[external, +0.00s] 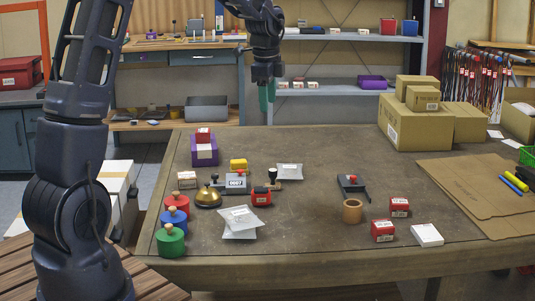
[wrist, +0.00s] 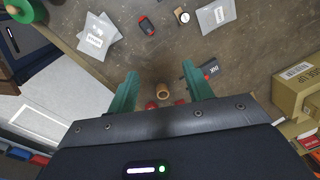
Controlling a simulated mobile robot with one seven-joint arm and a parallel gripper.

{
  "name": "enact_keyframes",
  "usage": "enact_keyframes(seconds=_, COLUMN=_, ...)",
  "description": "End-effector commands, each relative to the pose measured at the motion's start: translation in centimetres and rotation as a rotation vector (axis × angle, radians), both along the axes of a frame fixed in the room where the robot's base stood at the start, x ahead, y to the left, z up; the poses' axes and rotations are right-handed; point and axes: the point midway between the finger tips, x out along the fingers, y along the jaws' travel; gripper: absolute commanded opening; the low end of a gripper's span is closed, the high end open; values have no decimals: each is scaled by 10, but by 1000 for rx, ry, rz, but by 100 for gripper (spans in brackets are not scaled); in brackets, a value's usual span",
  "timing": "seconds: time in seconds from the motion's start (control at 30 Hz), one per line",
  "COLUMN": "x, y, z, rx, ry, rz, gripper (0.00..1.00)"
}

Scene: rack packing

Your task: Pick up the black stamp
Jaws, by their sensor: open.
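A small item with a black knob (external: 272,177), which looks like the black stamp, stands mid-table beside the grey numbered device (external: 236,183). In the wrist view a small round item with a dark part (wrist: 183,17) near the top edge may be the same stamp. A flat black pad with a red part (external: 352,184) lies to its right; it also shows in the wrist view (wrist: 207,72). My gripper (external: 267,98) hangs high, in front of the far shelves in the picture. Its green fingers (wrist: 159,71) are open and apart, with nothing between them.
Red, blue and green knobbed pieces (external: 175,211) line the left edge. A brass bell (external: 208,197), a red device (external: 261,196), grey packets (external: 239,222) and a wooden cup (external: 352,211) stand around. Cardboard boxes (external: 410,130) fill the back right. The table's back middle is clear.

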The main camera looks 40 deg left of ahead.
Motion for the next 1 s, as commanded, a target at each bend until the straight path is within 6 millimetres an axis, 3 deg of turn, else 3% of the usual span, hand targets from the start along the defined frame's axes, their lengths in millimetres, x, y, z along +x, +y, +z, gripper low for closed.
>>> enact_keyframes(seconds=0.2, x=45, y=21, z=-61, rx=-3, ry=48, rz=-151, gripper=51)
enact_keyframes(seconds=0.5, x=85, y=45, z=-134, rx=-14, ry=92, rz=-327, gripper=51)
enact_keyframes(seconds=0.87, x=93, y=50, z=-165, rx=-19, ry=102, rz=-373, gripper=51)
enact_keyframes(seconds=1.0, x=92, y=50, z=-185, rx=-19, ry=103, rz=-373, gripper=51)
